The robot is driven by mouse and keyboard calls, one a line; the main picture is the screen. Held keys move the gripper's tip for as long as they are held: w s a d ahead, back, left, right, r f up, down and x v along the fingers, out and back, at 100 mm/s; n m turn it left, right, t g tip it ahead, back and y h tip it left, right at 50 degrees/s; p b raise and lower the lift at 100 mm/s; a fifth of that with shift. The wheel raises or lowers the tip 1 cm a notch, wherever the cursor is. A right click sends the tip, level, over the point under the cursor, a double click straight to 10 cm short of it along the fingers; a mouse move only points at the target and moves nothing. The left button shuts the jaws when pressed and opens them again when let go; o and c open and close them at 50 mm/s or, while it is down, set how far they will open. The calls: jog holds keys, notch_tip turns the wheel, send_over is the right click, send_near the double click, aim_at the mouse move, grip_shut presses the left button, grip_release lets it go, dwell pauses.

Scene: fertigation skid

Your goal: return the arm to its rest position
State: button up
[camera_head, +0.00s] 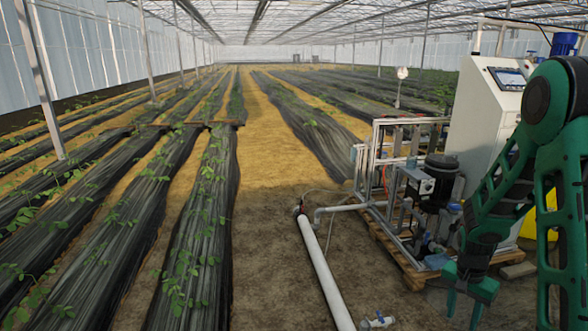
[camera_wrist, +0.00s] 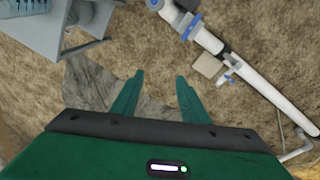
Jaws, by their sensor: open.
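My gripper (camera_head: 466,298) is green and hangs at the lower right in the head view, pointing down. In the wrist view my gripper (camera_wrist: 157,82) has its two green fingers apart, with bare ground between and beyond them. It holds nothing. My green arm bends at the right edge of the head view and hides part of the skid behind it.
A skid frame (camera_head: 372,160) with a black motor (camera_head: 440,180) stands on a wooden pallet (camera_head: 415,280) beside my arm. A white control cabinet (camera_head: 480,115) rises behind. A white pipe (camera_head: 325,270) lies on the soil; it also shows in the wrist view (camera_wrist: 255,85). Plastic-covered crop rows fill the left.

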jog(key=s+a+r+n+y, duration=0.1)
jog(key=s+a+r+n, duration=0.1)
jog(key=s+r, duration=0.9)
jog(key=s+a+r+n, duration=0.2)
jog(key=s+a+r, duration=0.1)
jog(key=s+r, duration=0.8)
jog(key=s, duration=0.4)
jog(key=shift+s+a+r+y, duration=0.15)
jog(key=shift+s+a+y, duration=0.1)
jog(key=shift+s+y, duration=0.15)
jog(key=shift+w, duration=0.1)
